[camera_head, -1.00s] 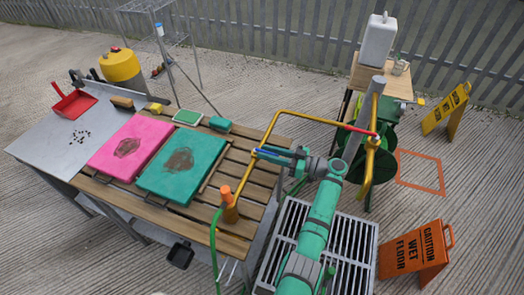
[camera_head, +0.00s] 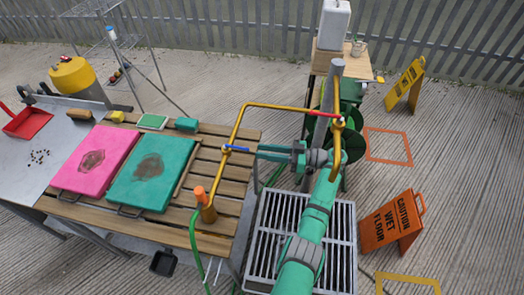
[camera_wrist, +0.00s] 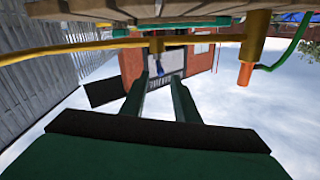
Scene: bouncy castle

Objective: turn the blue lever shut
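The blue lever (camera_head: 237,149) sits on the yellow pipe (camera_head: 230,135), lying across its slanting run in the head view. My gripper (camera_head: 259,151) comes from the right at the lever's height, its fingertips close to the lever's right end. In the wrist view, which looks upside down, my two green fingers (camera_wrist: 160,80) stand apart with a gap between them. The blue lever (camera_wrist: 159,68) shows in that gap, around or just beyond the tips. I cannot tell whether a finger touches it.
A red lever (camera_head: 325,114) is on the pipe's right end, near my arm. An orange-topped fitting (camera_head: 202,197) stands at the table's front corner with a green hose. Pink (camera_head: 95,160) and green (camera_head: 152,170) boards lie on the slatted table (camera_head: 228,205). A floor grate (camera_head: 345,225) lies beneath my arm.

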